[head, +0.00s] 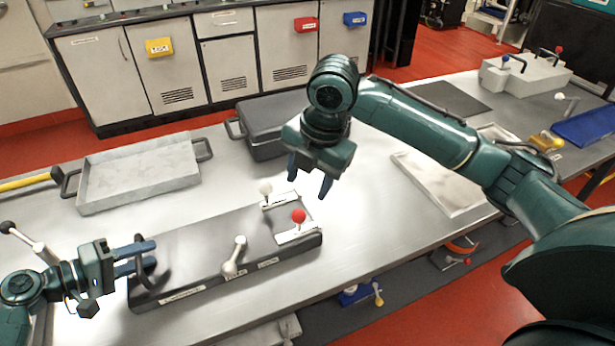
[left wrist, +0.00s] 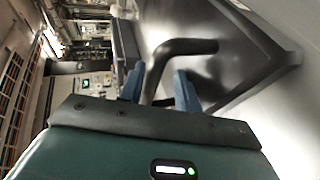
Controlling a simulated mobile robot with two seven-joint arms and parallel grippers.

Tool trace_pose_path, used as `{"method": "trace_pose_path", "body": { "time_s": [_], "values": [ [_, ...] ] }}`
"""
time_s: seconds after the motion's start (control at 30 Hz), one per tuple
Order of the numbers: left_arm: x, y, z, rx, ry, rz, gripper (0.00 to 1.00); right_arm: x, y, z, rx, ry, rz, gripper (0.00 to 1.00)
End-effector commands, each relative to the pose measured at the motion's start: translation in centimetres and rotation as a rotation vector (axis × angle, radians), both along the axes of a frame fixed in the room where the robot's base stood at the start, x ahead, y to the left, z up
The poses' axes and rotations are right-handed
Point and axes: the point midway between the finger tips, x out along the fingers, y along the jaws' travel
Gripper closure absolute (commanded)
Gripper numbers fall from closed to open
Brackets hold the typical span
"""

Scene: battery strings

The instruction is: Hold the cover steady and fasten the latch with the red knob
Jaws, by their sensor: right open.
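The dark cover (head: 195,250) lies on the table with labels along its front edge. The latch with the red knob (head: 299,215) stands at its right end, on a pale plate. My right gripper (head: 310,182) is open and empty, above and apart from the red knob. A black handle (head: 147,272) rises at the cover's left end. My left gripper (head: 135,257) has its fingers on either side of this handle, which also shows in the left wrist view (left wrist: 185,46). I cannot tell whether the fingers press on it.
A white-knobbed latch (head: 265,188) stands behind the red one, and a pale lever (head: 234,257) at the cover's front. A grey tray (head: 140,205) and a dark case (head: 262,135) stand behind.

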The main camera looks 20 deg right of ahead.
Motion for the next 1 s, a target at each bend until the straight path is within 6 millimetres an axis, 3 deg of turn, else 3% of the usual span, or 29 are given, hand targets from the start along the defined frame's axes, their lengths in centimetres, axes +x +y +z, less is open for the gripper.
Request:
{"method": "trace_pose_path", "body": {
  "time_s": [0.47, 1.0],
  "values": [
    [0.1, 0.4, 0.5, -0.004, -0.008, 0.004, 0.62, 0.0, 0.0, 0.0, 0.001, 0.001, 0.000, 0.51],
    [-3.1, 9.1, 3.8, -0.001, -0.005, 0.004, 0.62, 0.0, 0.0, 0.0, 0.000, 0.000, 0.000, 0.51]
  ]
}}
